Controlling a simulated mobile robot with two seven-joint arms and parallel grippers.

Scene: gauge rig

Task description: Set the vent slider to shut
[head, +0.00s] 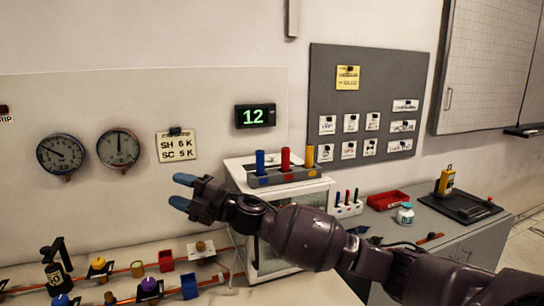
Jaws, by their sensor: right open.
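My right gripper (181,191) reaches in from the right, in front of the white cabinet. Its two blue fingertips are apart, with nothing between them, and point left toward the wall. I cannot pick out the vent slider for sure. My left gripper is not in view.
A white cabinet (262,262) carries a rack with blue, red and yellow cylinders (286,160). Copper pipes with coloured knobs (150,285) run along the bench. Two dials (118,147) and a display reading 12 (255,116) are on the wall. A red tray (387,200) lies right.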

